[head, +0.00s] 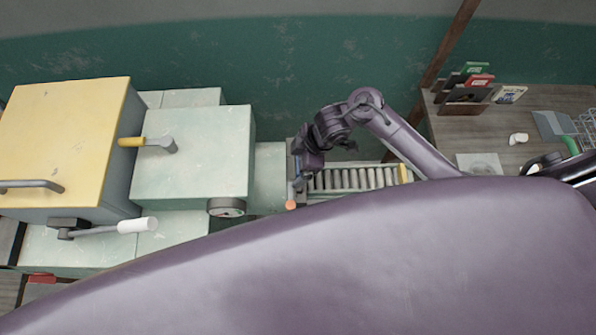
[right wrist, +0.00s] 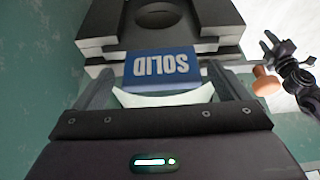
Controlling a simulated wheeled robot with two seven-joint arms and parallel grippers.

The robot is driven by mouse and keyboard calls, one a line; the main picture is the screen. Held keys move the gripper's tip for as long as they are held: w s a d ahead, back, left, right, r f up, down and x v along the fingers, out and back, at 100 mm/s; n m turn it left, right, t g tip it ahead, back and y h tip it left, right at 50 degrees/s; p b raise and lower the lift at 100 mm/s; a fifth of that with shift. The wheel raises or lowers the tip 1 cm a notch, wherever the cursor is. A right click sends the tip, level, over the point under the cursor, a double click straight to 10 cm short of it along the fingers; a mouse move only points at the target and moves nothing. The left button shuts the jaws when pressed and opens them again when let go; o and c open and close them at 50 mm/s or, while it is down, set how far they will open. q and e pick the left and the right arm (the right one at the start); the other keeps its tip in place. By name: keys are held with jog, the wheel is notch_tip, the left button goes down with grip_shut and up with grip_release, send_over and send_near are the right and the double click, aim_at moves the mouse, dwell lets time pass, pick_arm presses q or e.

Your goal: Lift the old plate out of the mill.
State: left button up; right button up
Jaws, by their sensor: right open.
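The mill (head: 190,150) is a pale green machine at the left of the head view, with a yellow box-like part (head: 60,140). My right gripper (head: 299,182) is at the mill's right end, by the rollers. In the right wrist view my right gripper (right wrist: 160,78) is open, its fingers on either side of a blue label reading SOLID (right wrist: 162,66), upside down. Dark stacked plate-like parts (right wrist: 165,25) with a round opening lie just beyond. I cannot tell which is the old plate or whether the fingers touch anything. My left gripper is not in view.
A roller bed (head: 355,179) runs right from the mill. An orange knob (head: 291,205) stands near my right gripper and shows in the wrist view (right wrist: 265,82). A wooden bench (head: 520,125) at right holds a rack of plates (head: 467,92). My purple body hides the foreground.

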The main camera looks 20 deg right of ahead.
jog(key=shift+s, duration=0.1)
jog(key=c, duration=1.7)
jog(key=shift+c, duration=0.5)
jog(key=shift+r, duration=0.1)
